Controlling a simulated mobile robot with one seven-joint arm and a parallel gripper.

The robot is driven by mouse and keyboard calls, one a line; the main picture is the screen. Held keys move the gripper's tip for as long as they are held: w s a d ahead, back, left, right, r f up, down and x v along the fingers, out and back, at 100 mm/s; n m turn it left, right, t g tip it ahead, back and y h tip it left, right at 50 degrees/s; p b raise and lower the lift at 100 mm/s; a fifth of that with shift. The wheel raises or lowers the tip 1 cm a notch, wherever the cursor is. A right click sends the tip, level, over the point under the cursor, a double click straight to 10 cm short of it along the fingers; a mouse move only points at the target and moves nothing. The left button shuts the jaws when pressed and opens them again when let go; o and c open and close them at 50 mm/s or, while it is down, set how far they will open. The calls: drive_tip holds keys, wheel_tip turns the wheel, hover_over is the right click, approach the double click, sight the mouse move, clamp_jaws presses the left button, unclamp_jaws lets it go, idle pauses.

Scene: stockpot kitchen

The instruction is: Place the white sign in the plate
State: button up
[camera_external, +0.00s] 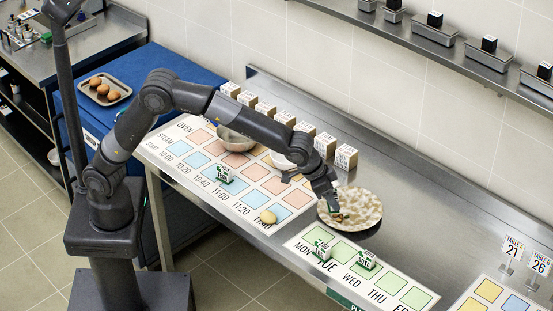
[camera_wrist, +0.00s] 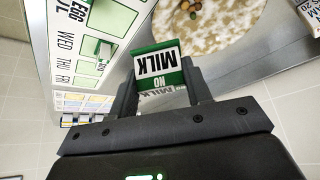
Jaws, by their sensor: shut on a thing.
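My gripper (camera_external: 333,211) is shut on a white sign with a green edge (camera_wrist: 157,65) that reads "NO MILK". In the wrist view the sign stands between the two fingers (camera_wrist: 162,88). The plate (camera_external: 363,212) is round, white and brown mottled, on the steel counter, and its near part shows in the wrist view (camera_wrist: 222,48) with a few small round bits on it. In the external view my gripper is over the plate's left part and hides some of it. The sign is hardly visible there, and I cannot tell whether it touches the plate.
Similar green and white signs stand on the weekday mat (camera_external: 398,293) and one (camera_external: 224,174) on the oven chart (camera_external: 152,146). Bowls (camera_external: 237,140) and a row of labelled boxes (camera_external: 346,157) stand behind. Bare counter (camera_external: 440,225) lies right of the plate.

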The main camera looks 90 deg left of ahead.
drive_tip(key=shift+w+a+m, duration=0.1)
drive_tip(key=shift+w+m, duration=0.05)
drive_tip(key=shift+m, duration=0.25)
approach(356, 212)
drive_tip(key=shift+w+a+h, duration=0.2)
drive_tip(key=shift+w+h, duration=0.1)
drive_tip(key=shift+w, duration=0.75)
drive_tip(key=shift+f, duration=2.1)
drive_tip(key=shift+f, duration=0.15)
drive_tip(key=o, duration=1.1)
drive_tip(key=shift+c, duration=0.2)
